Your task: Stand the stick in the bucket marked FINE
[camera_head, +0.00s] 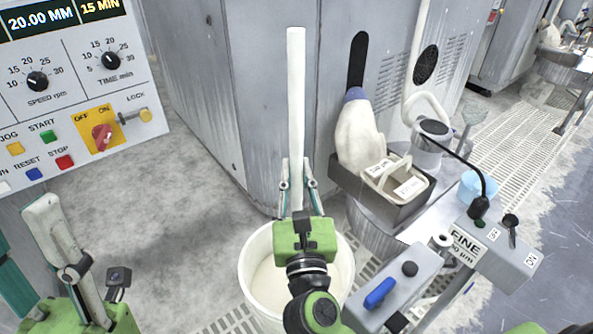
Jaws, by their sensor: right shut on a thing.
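The stick (296,95) is a long pale rod standing about upright. My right gripper (297,172) is shut on it, with a finger on each side of its lower part. The stick's bottom end is hidden behind the gripper. A white bucket (256,285) stands on the floor below and around my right gripper in the picture. I cannot tell whether the stick's end is inside it. No marking shows on the bucket's visible side. A FINE label (466,245) is on a grey box to the right. My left gripper (35,235) is at the lower left, partly cut off, its opening unclear.
A control panel (75,90) with knobs and buttons is at the upper left. A grey cabinet (250,90) stands behind the bucket. A machine arm with a tray (385,205) and a grey box with a blue handle (395,285) crowd the right. Bare floor (165,220) lies left of the bucket.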

